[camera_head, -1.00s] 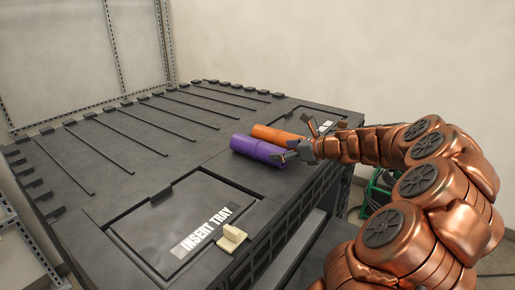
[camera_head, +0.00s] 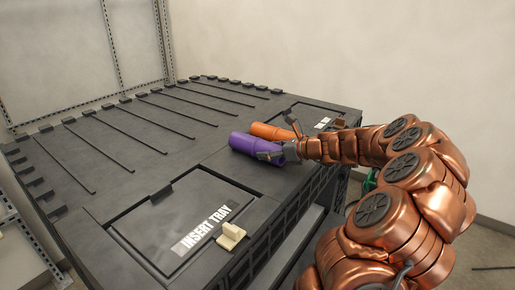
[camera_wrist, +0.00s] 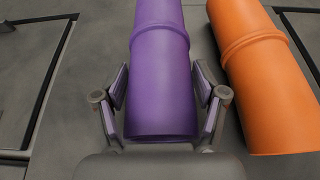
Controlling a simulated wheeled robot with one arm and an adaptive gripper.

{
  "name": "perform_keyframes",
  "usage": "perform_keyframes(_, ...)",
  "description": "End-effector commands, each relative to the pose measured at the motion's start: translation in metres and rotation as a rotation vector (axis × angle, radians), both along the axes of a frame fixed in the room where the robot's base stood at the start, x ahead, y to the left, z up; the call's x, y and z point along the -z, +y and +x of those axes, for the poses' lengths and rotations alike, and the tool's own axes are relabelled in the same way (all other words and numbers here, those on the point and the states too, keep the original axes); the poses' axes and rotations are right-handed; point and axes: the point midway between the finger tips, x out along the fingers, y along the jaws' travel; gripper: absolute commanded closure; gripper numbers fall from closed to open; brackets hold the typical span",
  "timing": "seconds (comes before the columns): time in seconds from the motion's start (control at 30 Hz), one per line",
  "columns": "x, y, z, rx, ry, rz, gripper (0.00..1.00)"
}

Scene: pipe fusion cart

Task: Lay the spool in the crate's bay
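A purple cylinder (camera_head: 252,145) with a raised ring lies on its side on the black cart top (camera_head: 160,118). It also shows in the wrist view (camera_wrist: 160,70), its near end toward me. An orange cylinder (camera_head: 270,131) of similar shape lies beside it, to the right in the wrist view (camera_wrist: 258,75). I cannot tell which one is the spool. My gripper (camera_head: 278,140) is open. In the wrist view its fingers (camera_wrist: 160,92) stand on either side of the purple cylinder's near end, close to its sides; contact is unclear. I cannot make out a separate crate or bay.
A recessed panel marked INSERT TRAY (camera_head: 165,225) with a cream latch (camera_head: 231,236) is at the cart's near side. Thin ridges run across the left of the top, with small raised tabs along its far edge. A metal rack (camera_head: 115,55) stands behind.

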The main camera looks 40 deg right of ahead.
Motion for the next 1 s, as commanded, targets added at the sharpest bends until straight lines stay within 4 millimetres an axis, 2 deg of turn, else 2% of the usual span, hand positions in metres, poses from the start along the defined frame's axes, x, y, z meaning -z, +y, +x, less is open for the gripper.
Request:
perform_keyframes(0.07, 0.001, 0.000, 0.000, -0.001, 0.002, 0.000, 0.49)
perform_keyframes(0.43, 0.003, 0.001, 0.000, -0.002, 0.004, 0.001, 0.86)
perform_keyframes(0.77, -0.001, 0.001, 0.000, -0.002, 0.006, 0.000, 0.86)
perform_keyframes(1.0, -0.024, -0.001, 0.000, 0.000, 0.002, -0.003, 0.86)
